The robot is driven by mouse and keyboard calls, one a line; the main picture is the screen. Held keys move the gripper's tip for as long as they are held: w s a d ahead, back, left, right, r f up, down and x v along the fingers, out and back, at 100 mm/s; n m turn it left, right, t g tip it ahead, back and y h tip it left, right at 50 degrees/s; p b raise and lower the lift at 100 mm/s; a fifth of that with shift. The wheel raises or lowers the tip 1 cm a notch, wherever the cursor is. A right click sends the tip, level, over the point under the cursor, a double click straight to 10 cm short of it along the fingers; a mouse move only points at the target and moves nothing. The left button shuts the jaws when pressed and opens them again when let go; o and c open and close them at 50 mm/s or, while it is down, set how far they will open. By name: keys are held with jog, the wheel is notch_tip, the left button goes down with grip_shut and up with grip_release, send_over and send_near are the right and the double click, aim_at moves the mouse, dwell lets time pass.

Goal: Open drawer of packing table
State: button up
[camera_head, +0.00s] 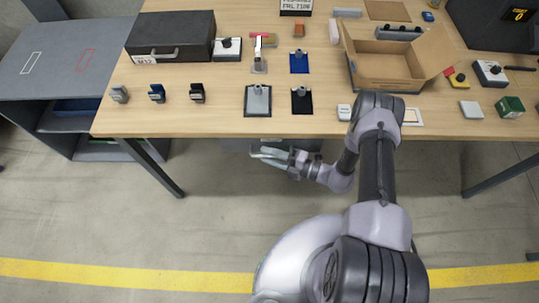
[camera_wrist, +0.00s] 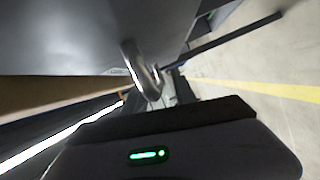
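The packing table (camera_head: 225,121) has a light wood top and dark legs. A grey drawer (camera_head: 232,144) sits under its front edge, mostly hidden by the tabletop and my arm. In the wrist view, a smooth grey surface, apparently the drawer front (camera_wrist: 65,35), fills the upper left, with a curved silver handle (camera_wrist: 142,70) on it. My gripper (camera_head: 272,155) is just below the table edge at the drawer, with its tips close to the handle. The fingers are mostly hidden in the wrist view, so I cannot tell whether they touch or hold the handle.
On the tabletop are an open cardboard box (camera_head: 385,71), a dark case (camera_head: 170,38) and several small stamps and pads. A grey shelf unit (camera_head: 50,60) stands at the left. A table leg (camera_head: 152,166) stands left of my gripper. The floor in front is clear.

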jog(key=shift+c, duration=0.2)
grip_shut()
dwell(1.2)
